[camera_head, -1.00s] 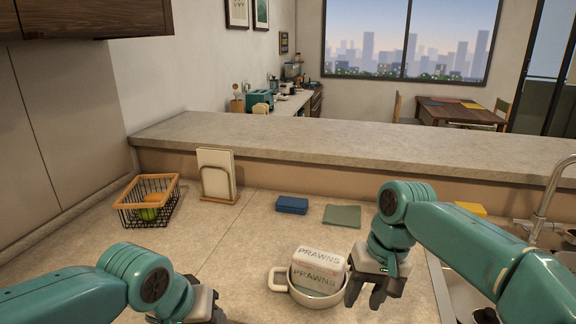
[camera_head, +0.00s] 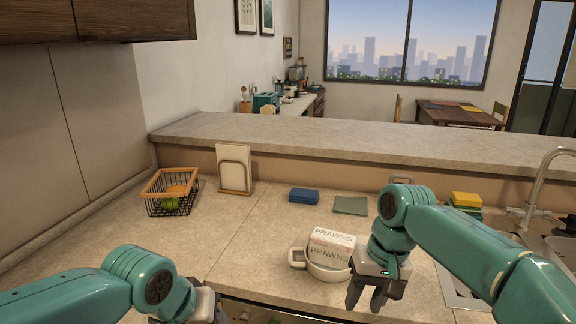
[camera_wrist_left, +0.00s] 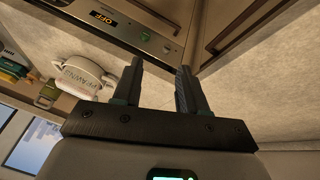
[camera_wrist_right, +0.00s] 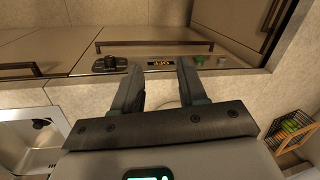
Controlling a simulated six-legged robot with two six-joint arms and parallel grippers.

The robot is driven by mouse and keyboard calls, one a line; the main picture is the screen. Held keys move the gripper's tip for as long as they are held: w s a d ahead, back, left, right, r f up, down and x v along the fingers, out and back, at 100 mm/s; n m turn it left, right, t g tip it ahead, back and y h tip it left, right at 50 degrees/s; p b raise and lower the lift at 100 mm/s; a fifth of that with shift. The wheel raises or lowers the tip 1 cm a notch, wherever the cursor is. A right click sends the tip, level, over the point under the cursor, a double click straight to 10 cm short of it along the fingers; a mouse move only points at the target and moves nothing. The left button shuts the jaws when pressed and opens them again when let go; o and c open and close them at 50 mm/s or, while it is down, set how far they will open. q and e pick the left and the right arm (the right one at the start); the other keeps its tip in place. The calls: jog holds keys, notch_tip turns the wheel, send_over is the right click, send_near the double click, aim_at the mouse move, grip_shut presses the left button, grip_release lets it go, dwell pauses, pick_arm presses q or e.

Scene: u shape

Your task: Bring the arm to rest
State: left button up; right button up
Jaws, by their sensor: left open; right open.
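My right gripper (camera_head: 368,292) is open and empty, pointing down just right of a white pot (camera_head: 322,272). My left gripper (camera_head: 218,306) is low at the bottom of the head view, partly cut off. In the left wrist view its fingers (camera_wrist_left: 160,85) are apart with nothing between them. The right wrist view also shows parted, empty fingers (camera_wrist_right: 157,85).
A sink with a tap (camera_head: 540,185) is at the right. The left-middle counter (camera_head: 215,235) is clear.

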pick_arm(q)
jog(key=s+d+f+g+h, duration=0.1)
jog(key=s+f, duration=0.1)
jog(key=f, duration=0.9)
jog(key=s+d+f+g, duration=0.1)
jog(key=s+f, duration=0.1)
jog(key=f, duration=0.9)
pick_arm(e)
jog(key=s+a+f+y, duration=0.1)
jog(key=s+f, duration=0.1)
jog(key=f, duration=1)
jog(key=s+a+f, duration=0.2)
jog(key=s+f, duration=0.1)
jog(key=f, duration=1)
pick_arm(q)
jog(key=s+f+n+g, duration=0.1)
jog(key=s+f+g, duration=0.1)
jog(key=s+f, duration=1.3)
jog(key=shift+f+n+h, duration=0.2)
jog(key=shift+n+h, duration=0.1)
jog(key=shift+h, duration=0.1)
pick_arm(e)
jog(key=s+f+m, duration=0.1)
jog(key=s+f, duration=0.5)
jog(key=s, duration=0.3)
jog(key=s+f+m, duration=0.1)
jog(key=s+f, duration=0.6)
jog(key=s, duration=0.2)
jog(key=shift+s+y, duration=0.4)
